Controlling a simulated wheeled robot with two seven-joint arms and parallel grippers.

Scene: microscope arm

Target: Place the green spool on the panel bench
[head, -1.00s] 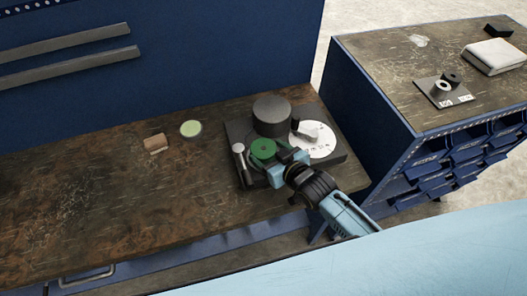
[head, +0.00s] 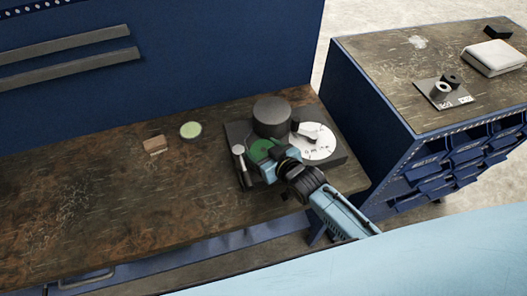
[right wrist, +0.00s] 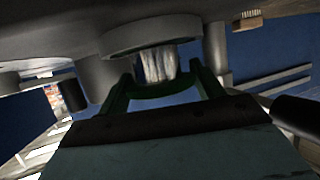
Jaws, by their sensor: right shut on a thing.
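The green spool (head: 260,149) shows in the head view as a green round shape at the tip of my right gripper (head: 277,156), which covers part of it. My right gripper is shut on the spool, over the dark device base. The right wrist view shows dark green parts (right wrist: 160,92) in front of the gripper, close to a grey disc and a ridged pale column. Whether the spool touches the base, I cannot tell. The panel bench (head: 75,200) has a worn brown wooden top and a blue back panel. My left gripper is not in view.
The dark base (head: 331,151) carries a black cylinder (head: 271,116), a white dial (head: 320,143) and a grey-headed lever (head: 240,157). A wooden block (head: 154,145) and a pale green round dish (head: 191,130) lie left of it. The bench's left is clear. A drawer cabinet (head: 390,70) stands right.

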